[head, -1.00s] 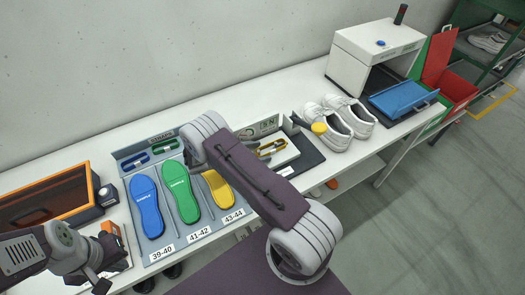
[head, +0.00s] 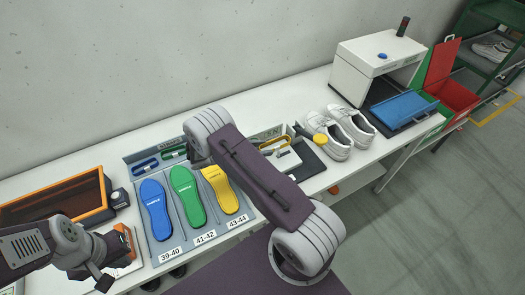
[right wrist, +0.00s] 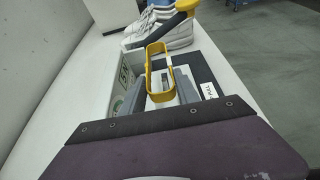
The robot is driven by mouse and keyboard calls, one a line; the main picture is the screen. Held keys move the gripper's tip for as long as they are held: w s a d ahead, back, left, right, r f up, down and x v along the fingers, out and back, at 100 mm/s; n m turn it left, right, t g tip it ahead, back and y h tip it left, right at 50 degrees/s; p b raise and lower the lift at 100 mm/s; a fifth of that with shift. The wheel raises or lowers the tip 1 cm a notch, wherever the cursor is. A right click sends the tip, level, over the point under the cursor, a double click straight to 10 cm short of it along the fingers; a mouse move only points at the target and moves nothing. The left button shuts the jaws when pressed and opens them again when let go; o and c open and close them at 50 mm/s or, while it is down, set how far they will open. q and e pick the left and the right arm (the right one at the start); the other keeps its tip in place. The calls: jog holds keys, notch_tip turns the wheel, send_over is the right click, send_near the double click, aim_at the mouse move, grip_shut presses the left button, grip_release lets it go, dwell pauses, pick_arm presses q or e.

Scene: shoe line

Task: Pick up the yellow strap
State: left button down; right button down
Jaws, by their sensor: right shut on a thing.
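The yellow strap (right wrist: 148,72) is an upright loop between the grey fingers of my right gripper (right wrist: 168,92) in the right wrist view. My right gripper is shut on it, above a white block on a dark mat. In the head view the strap (head: 276,141) shows just beyond my right arm, which hides most of that gripper. My left gripper (head: 103,281) is at the lower left of the head view, near an orange and white box, and its jaw opening cannot be made out.
A grey tray holds blue (head: 155,210), green (head: 187,196) and yellow (head: 221,190) insoles. A white machine (head: 362,70) and blue tray (head: 402,107) are farther right.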

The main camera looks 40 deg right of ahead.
notch_tip(320, 180, up, 10)
jog(key=p, duration=0.6)
jog(key=shift+r, duration=0.25)
